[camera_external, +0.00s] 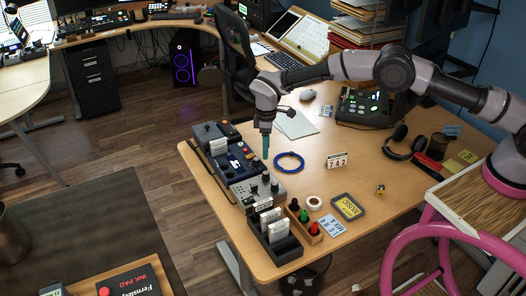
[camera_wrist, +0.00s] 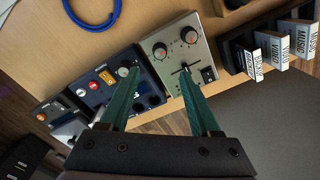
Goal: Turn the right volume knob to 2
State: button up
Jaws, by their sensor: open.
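A silver mixer (camera_wrist: 172,58) shows in the wrist view, with two knobs side by side near its upper edge: one on the left (camera_wrist: 159,51) and one on the right (camera_wrist: 190,36). Both have reddish marks; their numbers are too small to read. Below them are a slider and a black switch. The mixer (camera_external: 258,190) stands on the desk in the external view. My gripper (camera_external: 266,152) points down beside it, above the desk. In the wrist view its teal fingers (camera_wrist: 159,73) are open and empty, the right fingertip over the mixer's slider area. Contact cannot be told.
A dark blue device (camera_wrist: 118,85) adjoins the mixer on one side; a black rack (camera_external: 275,240) of labelled cards stands on the other. A blue cable loop (camera_external: 289,162) lies nearby. White tape (camera_external: 314,203) and a marker stand (camera_external: 304,224) sit close to the rack.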

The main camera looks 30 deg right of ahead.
aim_at(266, 172)
notch_tip(266, 172, down, 10)
jog(key=shift+f, duration=0.25)
jog(key=shift+s, duration=0.1)
grip_shut()
